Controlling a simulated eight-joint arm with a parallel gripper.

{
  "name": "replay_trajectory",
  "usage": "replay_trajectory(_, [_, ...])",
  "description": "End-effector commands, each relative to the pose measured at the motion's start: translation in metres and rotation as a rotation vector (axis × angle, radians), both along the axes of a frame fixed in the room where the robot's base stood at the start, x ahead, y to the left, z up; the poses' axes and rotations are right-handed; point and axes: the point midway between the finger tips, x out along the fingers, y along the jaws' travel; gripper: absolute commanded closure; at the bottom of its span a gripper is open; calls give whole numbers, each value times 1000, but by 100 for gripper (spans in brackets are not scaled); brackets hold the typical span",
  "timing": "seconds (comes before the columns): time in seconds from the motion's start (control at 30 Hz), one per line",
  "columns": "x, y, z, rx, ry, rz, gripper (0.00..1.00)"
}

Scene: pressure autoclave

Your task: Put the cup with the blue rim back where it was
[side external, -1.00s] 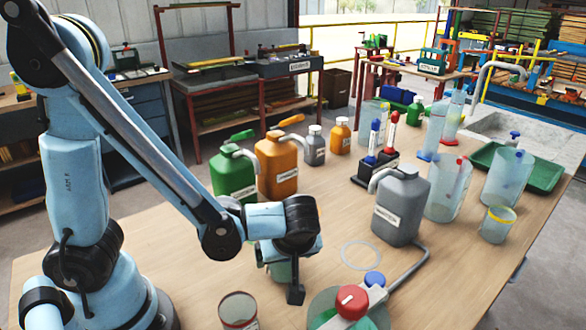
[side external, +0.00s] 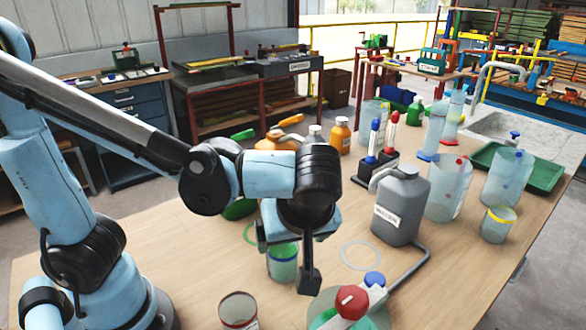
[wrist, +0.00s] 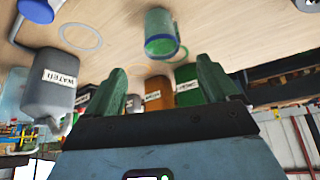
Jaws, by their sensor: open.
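The clear greenish cup with the blue rim (side external: 283,264) stands upright on the table, and in the wrist view the cup (wrist: 161,30) shows just beyond the fingertips. My gripper (side external: 286,266) is open, its fingers appearing to either side of the cup in the side view. In the wrist view my gripper (wrist: 162,82) has nothing between its fingers, and the cup looks apart from them. A green ring (side external: 249,234) lies on the table just behind and left of the cup. A pale ring (side external: 360,255) lies to the right, empty.
A dark-red-rimmed cup (side external: 238,311) stands at the front, and a yellow-rimmed cup (side external: 497,223) at the right. A device with red and blue knobs (side external: 352,303) is at the front. My arm partly hides the green and orange jugs.

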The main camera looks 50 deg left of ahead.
Motion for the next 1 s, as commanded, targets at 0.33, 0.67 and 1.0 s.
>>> replay_trajectory(0.33, [8,39,-7,-139,109,-434,13])
replay_trajectory(0.67, [19,80,-3,-88,-8,-968,13])
replay_trajectory(1.0, [25,98,4,56,-88,-1164,13])
